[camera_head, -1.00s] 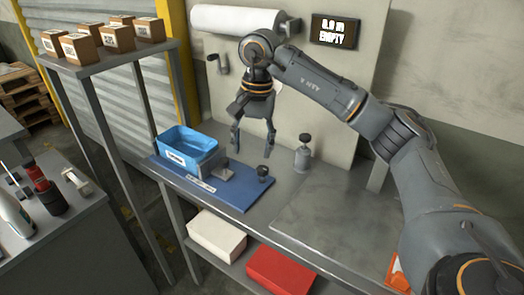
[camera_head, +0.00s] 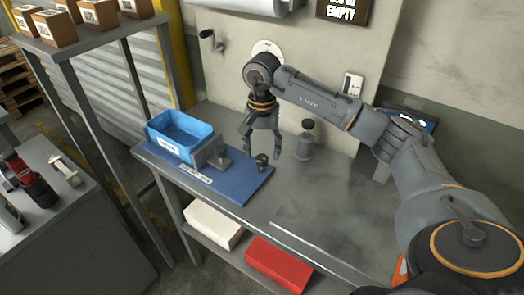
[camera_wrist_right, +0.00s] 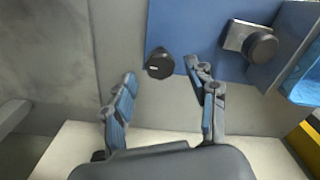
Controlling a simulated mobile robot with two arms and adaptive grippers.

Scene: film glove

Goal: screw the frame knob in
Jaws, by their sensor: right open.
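A small black knob (camera_head: 262,160) stands near the right end of the blue board (camera_head: 232,191). In the right wrist view the knob (camera_wrist_right: 159,63) shows a small white mark and lies just beyond the fingertips. A grey metal bracket (camera_head: 212,152) sits on the board to its left; in the wrist view a round dark part (camera_wrist_right: 262,46) is at the bracket. My right gripper (camera_head: 262,156) points down, open and empty, its fingers on either side of the knob in the head view. Whether it touches the knob I cannot tell. My left gripper is not in view.
A blue bin (camera_head: 180,136) stands at the board's back left. A grey bottle-like post with a dark top (camera_head: 305,143) stands right of my gripper. White (camera_head: 212,223) and red boxes (camera_head: 279,262) lie on the lower shelf. The bench's right part is clear.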

